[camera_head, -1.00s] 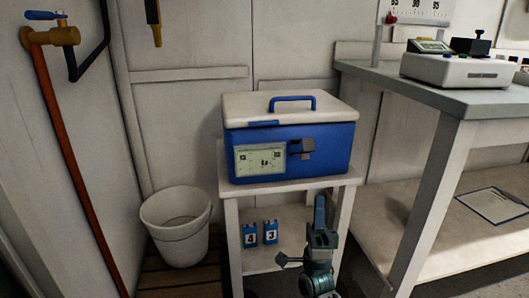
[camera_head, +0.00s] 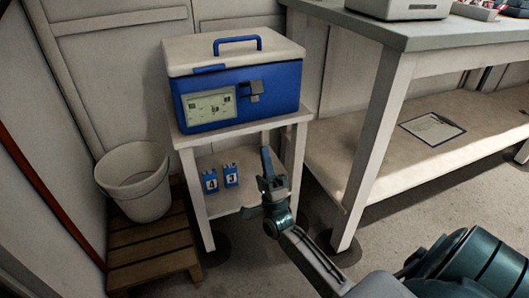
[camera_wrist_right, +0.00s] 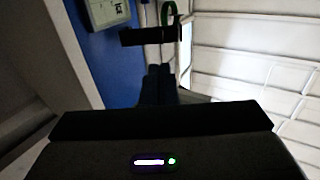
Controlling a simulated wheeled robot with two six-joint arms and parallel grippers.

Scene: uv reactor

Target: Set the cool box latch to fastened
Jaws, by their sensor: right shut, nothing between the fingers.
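The blue cool box (camera_head: 240,102) with a white lid (camera_head: 190,52) stands on a small white stand. Its dark grey latch (camera_head: 255,88) is on the front face, right of the label panel (camera_head: 208,106); I cannot tell from its shape whether it is fastened. My right gripper (camera_head: 266,152) is shut and empty, pointing up, in front of the stand and below the latch, apart from it. In the right wrist view the shut fingers (camera_wrist_right: 158,85) point toward a dark bar, likely the latch (camera_wrist_right: 147,36), beside the blue front. My left gripper is out of view.
The stand's top (camera_head: 190,140) has a shelf below with two blue numbered tags (camera_head: 230,176). A white bucket (camera_head: 135,182) sits on a wooden pallet (camera_head: 150,245) at left. A workbench leg (camera_head: 375,150) rises at right, with a clipboard (camera_head: 432,128) on its lower shelf.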

